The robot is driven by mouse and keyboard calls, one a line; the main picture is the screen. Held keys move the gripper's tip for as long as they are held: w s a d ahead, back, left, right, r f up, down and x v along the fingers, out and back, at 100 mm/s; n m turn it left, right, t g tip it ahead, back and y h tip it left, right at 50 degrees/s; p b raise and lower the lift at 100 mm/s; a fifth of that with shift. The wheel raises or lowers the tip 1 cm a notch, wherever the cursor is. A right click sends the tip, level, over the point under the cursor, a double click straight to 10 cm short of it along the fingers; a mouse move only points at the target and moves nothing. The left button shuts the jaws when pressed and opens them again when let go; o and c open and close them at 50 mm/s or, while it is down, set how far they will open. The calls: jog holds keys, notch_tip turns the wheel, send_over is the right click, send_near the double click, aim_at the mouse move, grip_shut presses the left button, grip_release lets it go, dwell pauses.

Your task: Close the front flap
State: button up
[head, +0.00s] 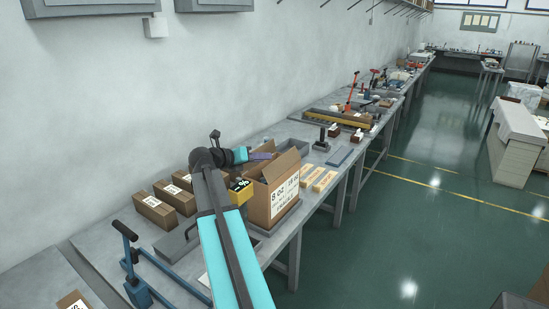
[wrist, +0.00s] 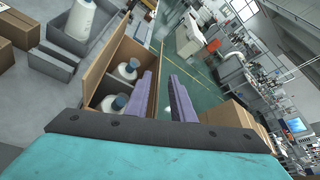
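An open cardboard box (head: 272,204) with printed lettering stands on the bench in the head view. At least one flap (head: 281,165) stands up at its top; I cannot tell for sure which is the front flap. A brown flap (wrist: 228,112) shows to the right of my fingers. My gripper (head: 266,155) is above the box's top. Its purple fingers (wrist: 165,88) are apart, with green floor showing between them, and hold nothing.
Closed cartons (head: 155,212) sit left of the box. A yellow display device (head: 240,189) is by the box's left side. Small labelled blocks (head: 311,174) lie to the right. Open floor lies beyond the bench edge.

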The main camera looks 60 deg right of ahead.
aim_at(283, 164)
jog(key=p+x, duration=0.2)
jog(key=x, duration=0.6)
jog(key=shift+d, duration=0.2)
jog(key=shift+s, duration=0.1)
grip_shut()
